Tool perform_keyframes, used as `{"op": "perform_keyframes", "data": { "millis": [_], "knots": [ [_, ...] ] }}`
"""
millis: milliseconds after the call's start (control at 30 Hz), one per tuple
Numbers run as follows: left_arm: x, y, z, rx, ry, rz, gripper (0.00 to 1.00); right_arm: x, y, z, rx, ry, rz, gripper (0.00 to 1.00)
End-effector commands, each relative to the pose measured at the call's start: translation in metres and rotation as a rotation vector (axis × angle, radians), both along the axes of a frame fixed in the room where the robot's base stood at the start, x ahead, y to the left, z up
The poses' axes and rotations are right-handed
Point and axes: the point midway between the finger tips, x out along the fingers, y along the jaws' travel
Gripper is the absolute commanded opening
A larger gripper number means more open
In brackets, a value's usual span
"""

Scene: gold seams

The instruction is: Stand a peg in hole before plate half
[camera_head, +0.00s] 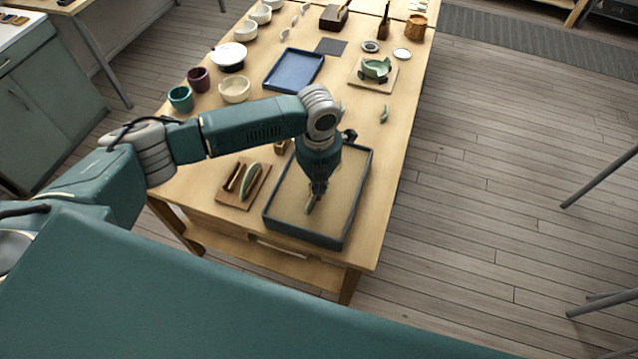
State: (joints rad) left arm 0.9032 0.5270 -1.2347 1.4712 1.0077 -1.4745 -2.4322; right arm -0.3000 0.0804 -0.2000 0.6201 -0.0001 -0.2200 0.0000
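My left gripper (313,198) points down over the dark-rimmed tray (351,205) with a sand-coloured floor. Its fingers look close together, and a small tan-brown piece shows at their tips. It is too small to tell whether this is a held peg. A brown wooden board (234,200) lies left of the tray. A pale green curved piece (250,182), which looks like a plate half, stands on edge there beside a dark brown strip (236,177). I cannot make out any hole. My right gripper is not in view.
A small wooden block (281,147) lies behind the tray, partly hidden by my arm. A blue tray (294,70), a board with a green broken bowl (375,69), cups and bowls (234,90) stand farther back.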

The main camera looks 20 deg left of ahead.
Motion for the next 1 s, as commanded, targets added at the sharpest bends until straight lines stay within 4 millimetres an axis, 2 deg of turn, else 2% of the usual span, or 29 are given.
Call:
{"op": "perform_keyframes", "data": {
  "millis": [133,267,500,633,1000],
  "knots": [
    [-0.0002,0.0002,-0.0004,0.0,0.001,0.0,0.0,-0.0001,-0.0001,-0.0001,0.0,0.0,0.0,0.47],
    [-0.0003,0.0004,-0.0006,0.0,0.001,0.0,0.26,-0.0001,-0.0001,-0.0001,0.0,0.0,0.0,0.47],
    [-0.0015,0.0008,-0.0017,0.003,0.004,0.0,0.27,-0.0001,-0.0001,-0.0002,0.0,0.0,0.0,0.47],
    [-0.0017,0.0012,-0.0022,0.003,0.005,0.001,0.46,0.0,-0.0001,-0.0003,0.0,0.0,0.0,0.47],
    [-0.0012,0.0016,-0.002,0.004,0.003,0.001,0.46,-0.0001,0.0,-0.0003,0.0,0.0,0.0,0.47]
  ]
}}
